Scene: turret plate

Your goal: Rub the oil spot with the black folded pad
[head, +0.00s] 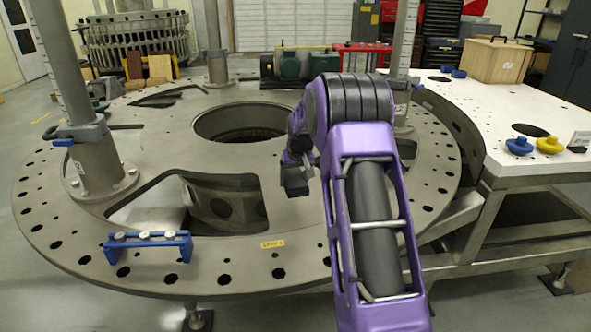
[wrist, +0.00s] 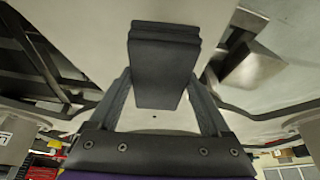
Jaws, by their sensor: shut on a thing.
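My gripper (wrist: 162,100) is shut on the black folded pad (wrist: 164,62), which sits between its two grey fingers in the wrist view. The pad is a thick dark block with a layered edge at its far end. In the head view my gripper (head: 297,182) hangs over the turret plate (head: 300,240), right of a large cutout and in front of the round centre hole. The pad cannot be told apart from the dark gripper there. Whether the pad touches the plate cannot be told. I cannot make out the oil spot in either view; my purple arm covers part of the plate.
A post (head: 92,150) with a grey clamp stands at left. A white perforated table (head: 500,120) at right holds blue (head: 519,146) and yellow (head: 550,145) knobs and a wooden box (head: 497,61).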

